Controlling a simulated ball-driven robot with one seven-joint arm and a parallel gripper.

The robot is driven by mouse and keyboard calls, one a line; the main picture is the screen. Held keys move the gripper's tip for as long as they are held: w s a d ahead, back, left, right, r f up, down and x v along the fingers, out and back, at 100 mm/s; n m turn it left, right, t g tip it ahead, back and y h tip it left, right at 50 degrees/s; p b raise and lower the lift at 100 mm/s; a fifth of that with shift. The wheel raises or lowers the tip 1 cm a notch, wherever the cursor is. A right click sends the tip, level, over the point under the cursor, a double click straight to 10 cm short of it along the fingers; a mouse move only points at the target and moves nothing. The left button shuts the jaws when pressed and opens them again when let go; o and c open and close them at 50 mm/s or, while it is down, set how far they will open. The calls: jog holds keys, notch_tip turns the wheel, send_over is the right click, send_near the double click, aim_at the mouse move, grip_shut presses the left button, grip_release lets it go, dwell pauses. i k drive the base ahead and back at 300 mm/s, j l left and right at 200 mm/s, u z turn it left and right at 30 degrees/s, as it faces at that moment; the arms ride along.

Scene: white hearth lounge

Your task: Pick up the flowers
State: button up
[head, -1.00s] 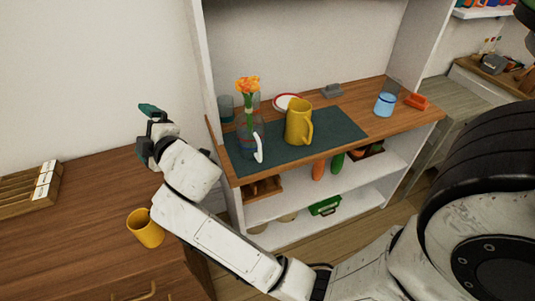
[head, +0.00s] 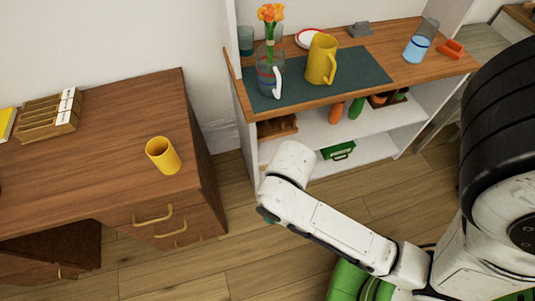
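The orange flowers (head: 270,13) stand upright on a green stem in a clear glass jug (head: 268,77) with a white handle. The jug is on the left part of a dark green mat (head: 350,75) on the wooden top of the white shelf unit. My arm reaches up from the lower right and ends in view at a rounded white joint, below and in front of the shelf. I cannot make out the gripper fingers; nothing of mine touches the flowers or jug.
A yellow pitcher (head: 320,60) stands close right of the jug. A glass (head: 246,42) and a plate (head: 308,39) are behind, and a blue cup (head: 416,49) is farther right. A wooden desk (head: 105,155) with a yellow mug (head: 162,155) is at left. Open floor lies between.

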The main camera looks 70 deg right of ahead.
aim_at(266, 12)
jog(key=k+l+u, duration=0.3)
jog(key=k+l, duration=0.15)
jog(key=l, duration=0.2)
jog(key=k+l+u, duration=0.3)
jog(key=k+l, duration=0.2)
